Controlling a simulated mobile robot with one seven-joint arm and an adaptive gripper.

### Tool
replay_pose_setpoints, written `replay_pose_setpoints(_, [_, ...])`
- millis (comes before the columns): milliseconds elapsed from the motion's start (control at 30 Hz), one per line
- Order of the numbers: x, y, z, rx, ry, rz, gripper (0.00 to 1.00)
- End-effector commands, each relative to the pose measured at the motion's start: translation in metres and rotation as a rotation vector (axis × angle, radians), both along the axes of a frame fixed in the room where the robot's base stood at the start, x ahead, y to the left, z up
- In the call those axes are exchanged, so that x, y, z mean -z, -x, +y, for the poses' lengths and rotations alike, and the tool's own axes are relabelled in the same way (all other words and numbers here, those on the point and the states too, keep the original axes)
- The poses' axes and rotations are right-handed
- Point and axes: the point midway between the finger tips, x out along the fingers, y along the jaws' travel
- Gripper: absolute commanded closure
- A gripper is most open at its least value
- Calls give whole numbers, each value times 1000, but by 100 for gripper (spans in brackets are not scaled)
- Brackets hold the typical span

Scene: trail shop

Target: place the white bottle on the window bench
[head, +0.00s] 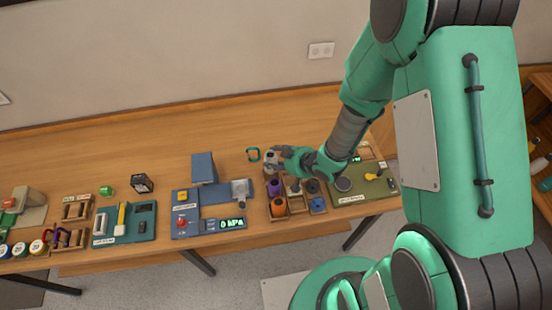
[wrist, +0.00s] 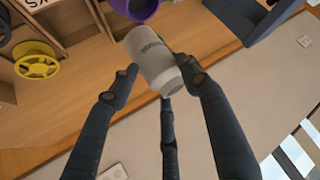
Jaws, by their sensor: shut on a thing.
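The white bottle (wrist: 152,55) shows in the wrist view, tilted, with dark lettering on its side. My gripper (wrist: 160,72) is closed around it, with dark fingers on both sides and a third finger behind. In the head view my gripper (head: 272,160) is over the long wooden bench (head: 225,147), above the back of a wooden compartment tray. The bottle is small and partly hidden by the fingers there. I cannot tell which surface is the window bench; no window shows clearly in the head view.
The bench's back strip is mostly clear.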

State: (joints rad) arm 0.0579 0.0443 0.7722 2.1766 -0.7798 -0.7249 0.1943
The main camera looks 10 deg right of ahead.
Motion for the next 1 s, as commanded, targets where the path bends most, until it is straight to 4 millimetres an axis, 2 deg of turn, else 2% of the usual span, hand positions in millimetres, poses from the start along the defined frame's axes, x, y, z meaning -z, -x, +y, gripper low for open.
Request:
replay_pose_setpoints(600, [50,0,0,0,0,0,91])
replay_pose_setpoints(1000, [63,0,0,0,0,0,91])
